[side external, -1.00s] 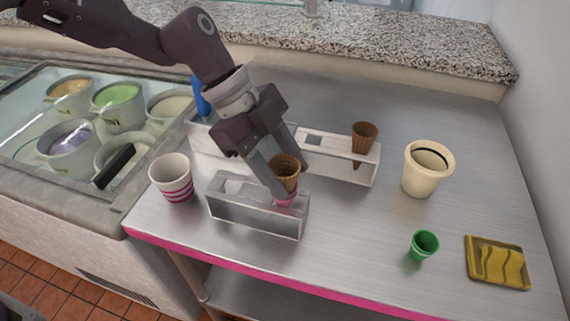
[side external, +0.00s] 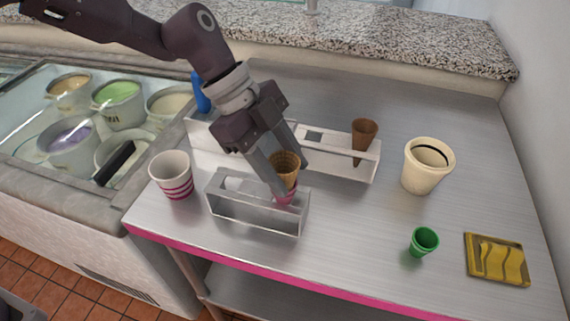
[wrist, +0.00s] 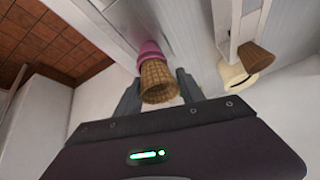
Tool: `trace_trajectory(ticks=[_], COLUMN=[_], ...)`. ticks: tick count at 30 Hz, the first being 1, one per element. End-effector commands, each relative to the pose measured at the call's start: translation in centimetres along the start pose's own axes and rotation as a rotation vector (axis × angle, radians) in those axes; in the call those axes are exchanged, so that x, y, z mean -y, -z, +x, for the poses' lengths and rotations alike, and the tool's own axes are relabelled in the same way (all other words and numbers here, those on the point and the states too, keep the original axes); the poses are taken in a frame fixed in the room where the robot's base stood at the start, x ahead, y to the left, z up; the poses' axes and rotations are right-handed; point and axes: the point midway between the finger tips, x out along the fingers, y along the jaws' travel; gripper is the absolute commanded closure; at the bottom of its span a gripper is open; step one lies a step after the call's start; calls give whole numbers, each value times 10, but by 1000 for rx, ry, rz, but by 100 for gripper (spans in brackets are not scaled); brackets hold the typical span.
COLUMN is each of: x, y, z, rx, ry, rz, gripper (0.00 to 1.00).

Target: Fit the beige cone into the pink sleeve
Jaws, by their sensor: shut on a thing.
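The beige cone (side external: 286,166) is a waffle cone, upright with its open end up. My gripper (side external: 288,178) is shut on it, one finger on each side. The pink sleeve (side external: 286,197) sits in the right-hand hole of the front metal holder (side external: 255,213). The cone's lower end goes down into the sleeve's mouth; how deep it sits is hidden. The wrist view shows the cone (wrist: 157,82) between the fingers, with the pink sleeve (wrist: 150,55) around its narrow end.
A second holder (side external: 338,165) behind carries a brown cone (side external: 364,133). A striped paper cup (side external: 172,176) stands left of the front holder. A cream bin (side external: 427,166), a green cup (side external: 424,241) and a yellow tray (side external: 497,259) stand right. The counter between is bare.

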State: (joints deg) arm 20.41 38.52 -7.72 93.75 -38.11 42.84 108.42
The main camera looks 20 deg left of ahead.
Motion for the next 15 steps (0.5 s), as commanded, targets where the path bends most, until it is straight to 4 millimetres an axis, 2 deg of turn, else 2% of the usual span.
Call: trace_trajectory(ticks=[6,7,10,15], x=[-1,-1,-1,-1], y=[-1,-1,-1,-1], z=[2,2,2,2], rx=[0,0,0,0], ry=[-1,-1,-2,-1], rz=[0,0,0,0], gripper=[92,50,31,29])
